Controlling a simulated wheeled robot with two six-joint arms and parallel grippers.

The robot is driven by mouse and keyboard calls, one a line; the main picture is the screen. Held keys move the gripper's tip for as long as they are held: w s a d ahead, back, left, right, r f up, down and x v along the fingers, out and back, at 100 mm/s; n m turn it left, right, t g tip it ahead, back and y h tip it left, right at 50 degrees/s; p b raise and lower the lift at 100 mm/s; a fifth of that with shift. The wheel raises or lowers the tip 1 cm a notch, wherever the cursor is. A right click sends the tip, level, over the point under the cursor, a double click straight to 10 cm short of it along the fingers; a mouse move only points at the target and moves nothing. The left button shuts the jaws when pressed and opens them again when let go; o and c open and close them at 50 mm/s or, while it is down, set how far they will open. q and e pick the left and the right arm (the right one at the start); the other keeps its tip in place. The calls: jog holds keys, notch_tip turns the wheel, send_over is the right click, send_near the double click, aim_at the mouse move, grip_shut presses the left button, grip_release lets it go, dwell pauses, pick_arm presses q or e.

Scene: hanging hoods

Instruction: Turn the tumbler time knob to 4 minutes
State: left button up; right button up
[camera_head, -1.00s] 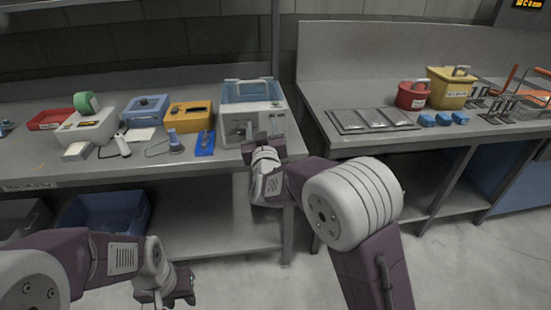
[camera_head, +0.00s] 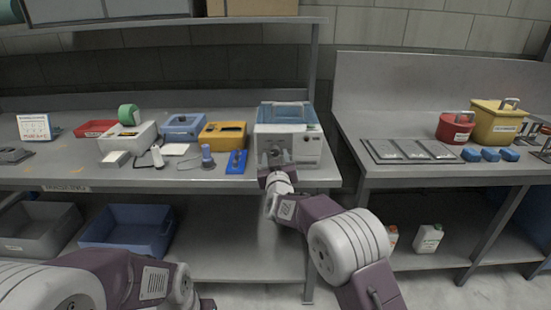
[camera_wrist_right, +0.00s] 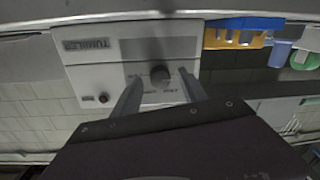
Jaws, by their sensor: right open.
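The tumbler (camera_head: 303,147) is a pale box with a blue top and handle, at the right end of the left bench. My right gripper (camera_head: 274,163) is at the tumbler's front. In the right wrist view it (camera_wrist_right: 159,80) is open, one finger each side of the knob, with gaps showing. The knob's setting is unreadable. My left gripper (camera_head: 207,304) is mostly cut off at the bottom edge.
Left of the tumbler are a blue tool (camera_head: 236,162), a yellow box (camera_head: 222,142), a blue box (camera_head: 183,126) and a white device (camera_head: 115,140) with green tape. The right bench holds a metal tray (camera_head: 385,158), red bucket (camera_head: 452,130) and yellow bucket (camera_head: 492,125).

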jog(key=shift+w, duration=0.15)
grip_shut()
